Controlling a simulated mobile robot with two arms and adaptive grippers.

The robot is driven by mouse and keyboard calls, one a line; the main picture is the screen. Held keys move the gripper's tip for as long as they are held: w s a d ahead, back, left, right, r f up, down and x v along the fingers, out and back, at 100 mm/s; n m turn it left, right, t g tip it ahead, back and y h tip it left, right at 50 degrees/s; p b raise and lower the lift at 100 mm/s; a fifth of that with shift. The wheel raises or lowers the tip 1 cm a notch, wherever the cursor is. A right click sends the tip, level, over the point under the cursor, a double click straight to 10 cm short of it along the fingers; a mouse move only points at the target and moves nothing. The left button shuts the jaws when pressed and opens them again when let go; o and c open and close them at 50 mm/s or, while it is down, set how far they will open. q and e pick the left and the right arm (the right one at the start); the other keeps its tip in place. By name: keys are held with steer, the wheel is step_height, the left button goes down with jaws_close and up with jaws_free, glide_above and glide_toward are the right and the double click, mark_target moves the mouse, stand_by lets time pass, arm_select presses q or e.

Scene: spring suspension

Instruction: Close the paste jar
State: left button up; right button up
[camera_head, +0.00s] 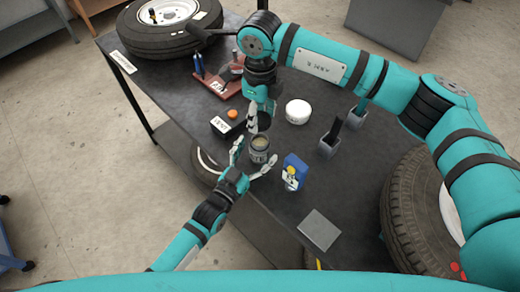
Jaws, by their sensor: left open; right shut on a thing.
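The paste jar (259,150) is a small dark jar with a pale label, upright on the dark table near its front edge. Its top is open and tan paste shows inside. My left gripper (254,163) is open, with its fingers spread on either side of the jar; I cannot tell whether they touch it. My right gripper (258,121) points down just above and behind the jar. It is shut on a small dark thing (265,121) that looks like the jar's lid, partly hidden by the fingers.
A blue box (295,172) stands close right of the jar, and a black box (227,127) with an orange knob stands left. A white round tub (298,111), grey holders (328,147), a grey plate (319,230) and a wheel (150,45) are also on the table.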

arm_select(q)
steer(key=shift+x, duration=0.85)
jaws_close()
arm_select(e)
glide_above(259, 144)
steer(key=shift+f, duration=2.45)
